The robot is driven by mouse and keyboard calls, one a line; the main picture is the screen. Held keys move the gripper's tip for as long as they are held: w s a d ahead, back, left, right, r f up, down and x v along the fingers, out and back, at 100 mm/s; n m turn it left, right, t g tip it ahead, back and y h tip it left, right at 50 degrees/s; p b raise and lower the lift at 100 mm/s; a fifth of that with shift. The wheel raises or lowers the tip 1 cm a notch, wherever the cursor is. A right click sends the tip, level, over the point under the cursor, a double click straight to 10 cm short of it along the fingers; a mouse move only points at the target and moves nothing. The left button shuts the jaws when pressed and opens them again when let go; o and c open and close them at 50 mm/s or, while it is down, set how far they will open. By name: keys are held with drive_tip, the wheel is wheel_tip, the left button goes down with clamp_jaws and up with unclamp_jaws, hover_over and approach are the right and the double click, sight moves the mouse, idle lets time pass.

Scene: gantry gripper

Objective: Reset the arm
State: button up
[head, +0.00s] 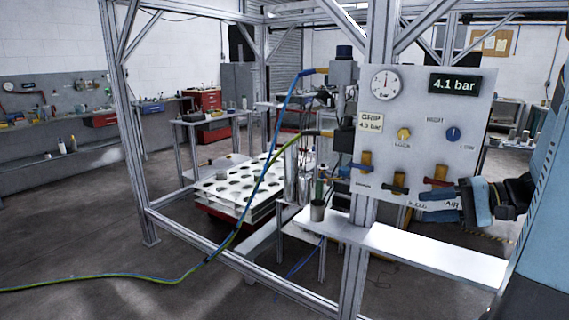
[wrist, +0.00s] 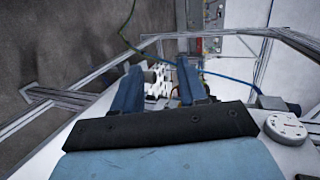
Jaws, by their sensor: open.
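My gripper (head: 438,200) is at the right of the head view, at the lower right of the control panel (head: 480,92). Its blue fingers lie near the panel's AIR label, and I cannot tell whether they touch the panel. In the wrist view my gripper (wrist: 160,85) shows two blue fingers spread apart with nothing held between them. The panel carries a round gauge (head: 385,82), a display (head: 454,84) reading 4.1 bar, a GRIP label reading 4.3 bar, a yellow knob (head: 403,134), a blue knob (head: 453,134) and several lever valves along the bottom.
A white perforated tray (head: 236,186) stands inside the frame. Blue and green hoses (head: 232,236) trail across the floor.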

drive_tip(key=s+a+r+n+h, duration=0.5)
drive_tip(key=s+a+h, duration=0.5)
drive_tip(key=s+h, duration=0.2)
drive_tip(key=shift+h, duration=0.4)
